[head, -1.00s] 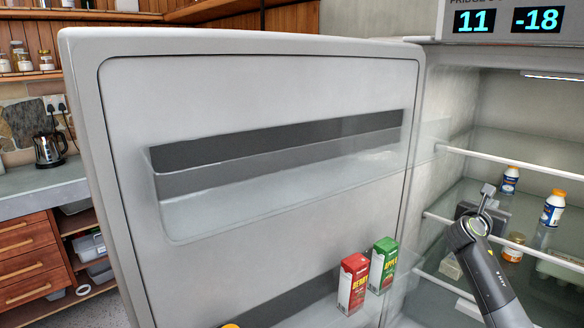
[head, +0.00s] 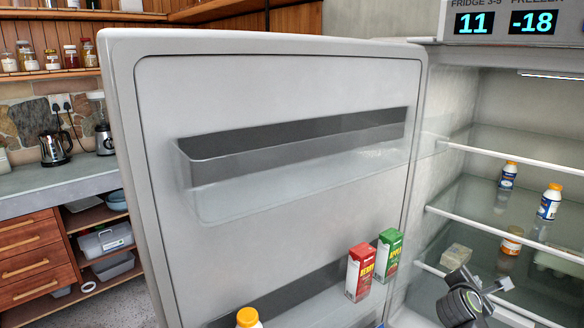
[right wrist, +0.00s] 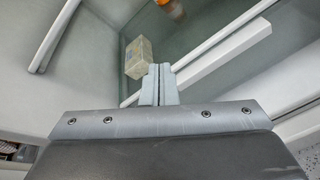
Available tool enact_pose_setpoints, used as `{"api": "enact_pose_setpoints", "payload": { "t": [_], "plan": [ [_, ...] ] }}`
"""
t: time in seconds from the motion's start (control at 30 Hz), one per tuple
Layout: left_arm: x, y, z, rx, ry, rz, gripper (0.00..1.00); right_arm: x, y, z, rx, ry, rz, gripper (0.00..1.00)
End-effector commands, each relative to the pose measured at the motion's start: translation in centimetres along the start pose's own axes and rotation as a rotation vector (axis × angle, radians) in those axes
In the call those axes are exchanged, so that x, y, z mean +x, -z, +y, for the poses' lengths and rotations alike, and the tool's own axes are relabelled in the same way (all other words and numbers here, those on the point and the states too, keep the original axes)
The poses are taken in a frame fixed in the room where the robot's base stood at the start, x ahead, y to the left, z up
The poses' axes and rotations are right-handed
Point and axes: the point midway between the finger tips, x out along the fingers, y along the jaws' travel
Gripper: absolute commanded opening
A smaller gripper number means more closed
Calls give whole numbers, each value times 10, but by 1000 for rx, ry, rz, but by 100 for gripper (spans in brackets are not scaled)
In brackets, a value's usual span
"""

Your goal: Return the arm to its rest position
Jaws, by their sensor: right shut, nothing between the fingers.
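My right gripper (head: 500,286) is low at the right of the head view, in front of the open fridge's lower shelves. Its fingers also show in the right wrist view (right wrist: 159,84), shut together with nothing between them. A small pale block-shaped item (head: 456,256) lies on a fridge shelf just behind my right arm; it also shows in the right wrist view (right wrist: 139,57), close beyond the fingertips. My left gripper is not in view.
The fridge door (head: 290,85) stands wide open at the left. Its lower rack holds a red carton (head: 360,272), a green carton (head: 388,252) and an orange-capped bottle (head: 247,318). Fridge shelves hold bottles (head: 549,202) and a jar (head: 511,240). A counter (head: 60,184) stands far left.

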Motion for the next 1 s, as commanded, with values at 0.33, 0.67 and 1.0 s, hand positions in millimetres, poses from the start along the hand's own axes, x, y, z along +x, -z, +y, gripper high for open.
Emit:
{"api": "enact_pose_setpoints", "payload": {
  "t": [0.33, 0.67, 1.0],
  "plan": [
    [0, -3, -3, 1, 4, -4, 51, -118, 101, -162, 733, 323, 287, 0],
    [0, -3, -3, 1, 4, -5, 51, -245, 124, -258, 1316, 741, 314, 0],
    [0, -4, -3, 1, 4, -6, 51, -325, 116, -296, 1631, 1016, 224, 0]
  ]
}}
